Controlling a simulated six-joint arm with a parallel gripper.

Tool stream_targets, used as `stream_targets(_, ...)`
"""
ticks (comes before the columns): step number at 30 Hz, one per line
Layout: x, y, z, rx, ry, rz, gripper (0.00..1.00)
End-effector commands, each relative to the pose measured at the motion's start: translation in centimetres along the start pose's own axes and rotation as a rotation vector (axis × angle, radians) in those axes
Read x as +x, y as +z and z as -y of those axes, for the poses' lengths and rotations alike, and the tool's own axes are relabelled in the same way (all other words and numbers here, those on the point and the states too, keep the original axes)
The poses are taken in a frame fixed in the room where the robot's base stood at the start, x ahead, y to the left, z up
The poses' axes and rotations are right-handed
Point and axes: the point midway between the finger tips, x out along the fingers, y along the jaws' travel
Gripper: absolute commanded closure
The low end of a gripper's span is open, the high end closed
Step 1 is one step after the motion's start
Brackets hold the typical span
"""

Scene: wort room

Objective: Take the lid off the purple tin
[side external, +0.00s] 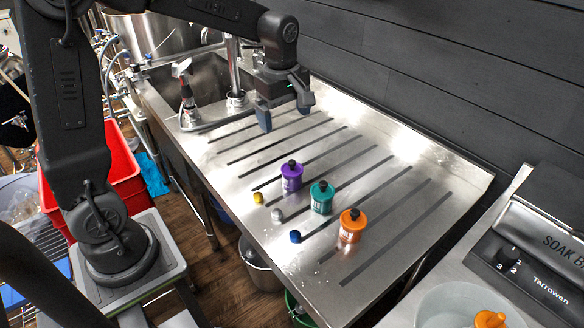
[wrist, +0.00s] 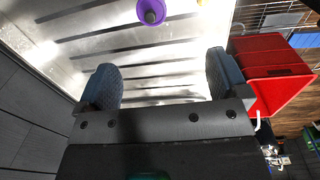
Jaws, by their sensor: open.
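The purple tin (side external: 291,180) stands upright on the steel drainboard (side external: 340,105), with its dark-knobbed lid (side external: 291,166) on top. In the wrist view the purple tin (wrist: 151,10) shows at the top edge, partly cut off, with its dark knob visible. My gripper (side external: 285,118) is open and empty above the drainboard, behind the tin and apart from it. In the wrist view its two blue-grey fingers (wrist: 162,85) are spread wide with only the slotted steel between them.
A teal tin (side external: 321,199) and an orange tin (side external: 352,227) stand in a row with the purple one. Small yellow (side external: 258,198), silver (side external: 277,215) and blue (side external: 295,237) pieces lie near the front edge. A sink (side external: 205,85) with a tap is at the back left. A dark wall (side external: 440,70) borders the right.

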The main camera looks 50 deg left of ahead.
Motion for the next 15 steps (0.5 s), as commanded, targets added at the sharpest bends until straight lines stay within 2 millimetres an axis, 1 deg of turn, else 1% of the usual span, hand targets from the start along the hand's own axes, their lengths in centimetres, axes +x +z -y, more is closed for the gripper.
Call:
stream_targets(1,1.0,-0.4,-0.8,-0.07,-0.024,0.003,0.07)
stream_targets(3,1.8,-0.8,-1.5,-0.144,-0.043,0.004,0.07)
stream_targets(6,2.5,-1.1,-2.0,-0.202,-0.057,0.003,0.07)
stream_targets(10,4.1,-1.1,-1.9,-0.219,-0.064,0.003,0.07)
stream_targets(15,7.5,-1.0,-1.7,-0.216,-0.066,0.004,0.07)
